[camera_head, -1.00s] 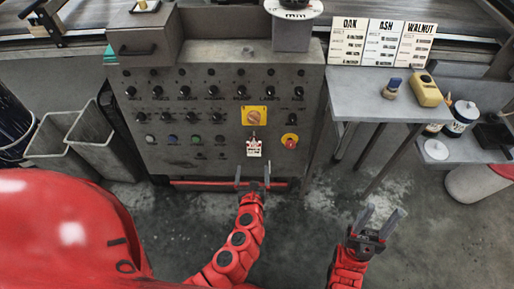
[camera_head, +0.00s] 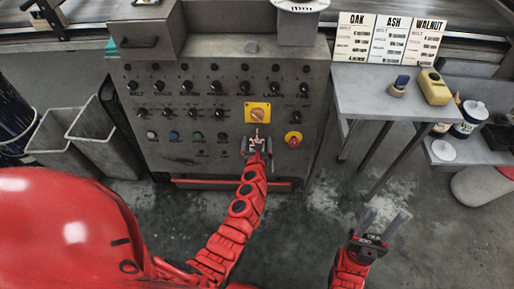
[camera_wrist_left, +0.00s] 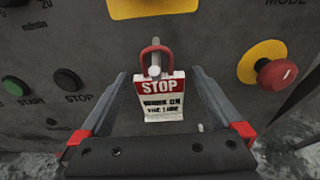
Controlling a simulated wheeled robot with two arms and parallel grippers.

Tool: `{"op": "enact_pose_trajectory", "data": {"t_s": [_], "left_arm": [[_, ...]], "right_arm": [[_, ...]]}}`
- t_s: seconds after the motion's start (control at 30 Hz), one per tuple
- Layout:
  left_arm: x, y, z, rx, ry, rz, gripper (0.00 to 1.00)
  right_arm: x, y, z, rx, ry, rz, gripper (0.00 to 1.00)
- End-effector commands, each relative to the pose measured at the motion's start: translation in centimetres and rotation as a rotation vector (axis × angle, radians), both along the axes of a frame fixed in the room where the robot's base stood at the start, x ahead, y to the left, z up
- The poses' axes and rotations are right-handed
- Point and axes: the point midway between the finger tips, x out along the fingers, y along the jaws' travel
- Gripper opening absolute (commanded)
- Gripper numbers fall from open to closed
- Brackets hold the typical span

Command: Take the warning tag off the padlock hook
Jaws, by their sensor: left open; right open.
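The warning tag (camera_wrist_left: 162,98), a white card with a red STOP band, hangs on the front of the grey control panel. In the left wrist view a red loop (camera_wrist_left: 155,54) at its top goes around a light metal peg, the hook (camera_wrist_left: 154,72). My left gripper (camera_wrist_left: 160,90) is open, with one finger on each side of the tag; I cannot tell whether they touch it. In the head view the left gripper (camera_head: 257,146) partly covers the tag. My right gripper (camera_head: 382,226) is open and empty, low at the right above the floor.
The yellow plate with a rotary switch (camera_head: 257,113) is just above the tag. A red emergency button on yellow (camera_head: 293,139) is to its right. Knobs and coloured buttons fill the panel.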

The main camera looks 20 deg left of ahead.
Motion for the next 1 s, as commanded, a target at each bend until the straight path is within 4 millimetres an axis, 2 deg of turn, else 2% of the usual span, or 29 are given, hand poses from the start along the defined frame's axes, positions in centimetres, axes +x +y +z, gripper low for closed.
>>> {"op": "enact_pose_trajectory", "data": {"t_s": [0.27, 0.73, 1.0], "left_arm": [[0.37, 0.09, -0.02, 0.0, -0.001, 0.0, 1.0], [0.37, 0.1, 0.02, 0.0, -0.001, 0.0, 0.16], [0.37, 0.08, 0.23, 0.001, -0.002, 0.0, 0.16]], "right_arm": [[0.0, 0.0, -0.1, 0.0, 0.0, 0.0, 0.5], [0.0, 0.0, -0.1, 0.0, 0.0, 0.0, 0.5], [0.0, 0.0, 0.09, 0.0, 0.0, 0.0, 0.5]]}}
